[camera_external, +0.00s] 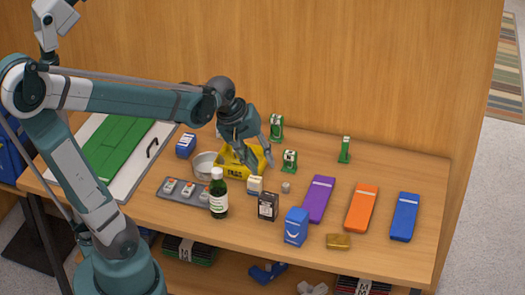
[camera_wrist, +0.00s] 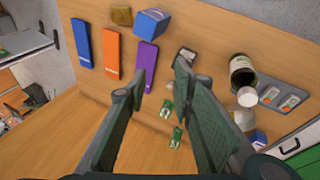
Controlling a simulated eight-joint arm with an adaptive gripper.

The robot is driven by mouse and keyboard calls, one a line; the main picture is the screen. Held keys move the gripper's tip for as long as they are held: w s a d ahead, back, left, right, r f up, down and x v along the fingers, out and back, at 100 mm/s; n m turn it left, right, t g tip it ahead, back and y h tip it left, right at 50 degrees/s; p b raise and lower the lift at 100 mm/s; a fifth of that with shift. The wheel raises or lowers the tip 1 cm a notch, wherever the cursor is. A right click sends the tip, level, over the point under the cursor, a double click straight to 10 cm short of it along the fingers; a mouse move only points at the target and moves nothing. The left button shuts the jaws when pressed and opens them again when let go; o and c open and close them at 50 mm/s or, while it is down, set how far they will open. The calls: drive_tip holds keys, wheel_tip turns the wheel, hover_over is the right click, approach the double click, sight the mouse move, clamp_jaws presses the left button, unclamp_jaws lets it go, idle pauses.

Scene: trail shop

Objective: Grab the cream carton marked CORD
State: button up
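A small cream carton (camera_external: 255,185) stands on the table between the green bottle and a small grey cylinder; its marking is too small to read. My gripper (camera_external: 255,158) hangs over the yellow tray, behind the carton in the external view. In the wrist view my gripper (camera_wrist: 157,86) has its fingers wide apart with nothing between them.
A dark carton (camera_external: 268,206) and the green bottle (camera_external: 219,195) stand close in front of the cream carton. The yellow tray (camera_external: 228,171) and white bowl (camera_external: 204,166) lie behind. Purple (camera_external: 318,199), orange (camera_external: 361,208) and blue (camera_external: 405,217) flat cases lie right.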

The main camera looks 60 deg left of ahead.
drive_tip(key=w+a+f+n+g+h+b, duration=0.1)
drive_tip(key=w+a+f+n, duration=0.4)
drive_tip(key=a+f+n, duration=0.4)
drive_tip(key=n+h+b, duration=0.2)
drive_tip(key=n, duration=0.4)
hover_over(253, 178)
drive_tip(key=s+a, duration=0.2)
wheel_tip(253, 178, down, 9)
drive_tip(key=shift+w+d+f+g, duration=0.2)
drive_tip(key=shift+w+g, duration=0.05)
drive_tip(key=shift+g, duration=0.05)
drive_tip(key=shift+x, duration=1.3)
drive_tip(key=shift+f, duration=0.1)
drive_tip(key=shift+x, duration=2.5)
drive_tip(key=shift+c, duration=0.2)
drive_tip(key=c, duration=0.5)
